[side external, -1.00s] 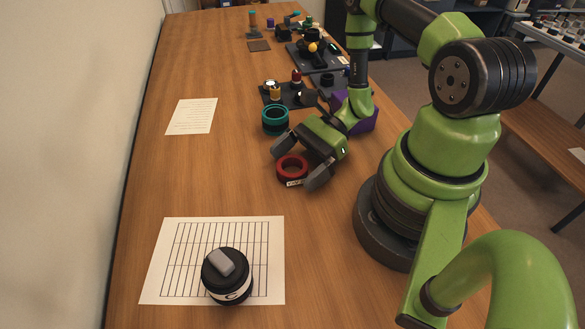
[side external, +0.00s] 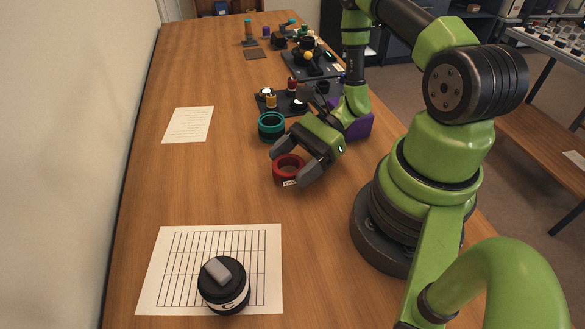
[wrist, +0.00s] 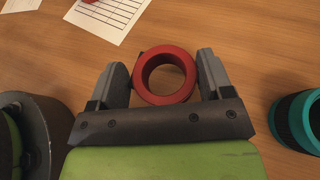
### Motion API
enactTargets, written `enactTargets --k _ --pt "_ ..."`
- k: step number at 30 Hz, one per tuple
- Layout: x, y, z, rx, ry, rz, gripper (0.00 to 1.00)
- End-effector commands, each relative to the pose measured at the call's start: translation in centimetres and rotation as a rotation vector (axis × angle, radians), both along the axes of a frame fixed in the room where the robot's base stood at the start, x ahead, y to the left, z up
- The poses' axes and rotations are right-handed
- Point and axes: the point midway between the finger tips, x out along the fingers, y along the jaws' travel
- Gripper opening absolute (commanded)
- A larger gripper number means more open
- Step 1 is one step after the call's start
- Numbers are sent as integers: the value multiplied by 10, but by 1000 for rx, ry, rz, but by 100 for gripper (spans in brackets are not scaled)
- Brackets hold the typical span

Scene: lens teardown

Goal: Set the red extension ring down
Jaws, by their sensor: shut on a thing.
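The red extension ring (side external: 280,174) is a short, thick red band with a small white label on its side. It is between the fingers of my gripper (side external: 288,167), which is shut on it. The wrist view shows the ring (wrist: 165,100) with its open hole facing the camera and one finger of my gripper (wrist: 163,64) on each side. The ring is at or very close to the wooden tabletop; I cannot tell whether it touches.
A teal ring (side external: 271,137) stands just behind my gripper. A dark tray (side external: 268,108) with small parts lies beyond it. A black lens (side external: 223,301) sits on a gridded sheet (side external: 150,283) at the front. Bare table lies between the sheet and the ring.

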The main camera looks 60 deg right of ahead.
Motion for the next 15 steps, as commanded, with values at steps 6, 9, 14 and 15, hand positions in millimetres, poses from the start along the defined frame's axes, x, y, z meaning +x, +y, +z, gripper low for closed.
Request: enactTargets --k 6,9,14,15 --pt "1 0 41 -3 -4 0 44" --pt "0 0 57 -3 -4 0 44" --pt "0 0 73 -1 -2 0 44" --pt "0 0 75 -1 -2 0 44"
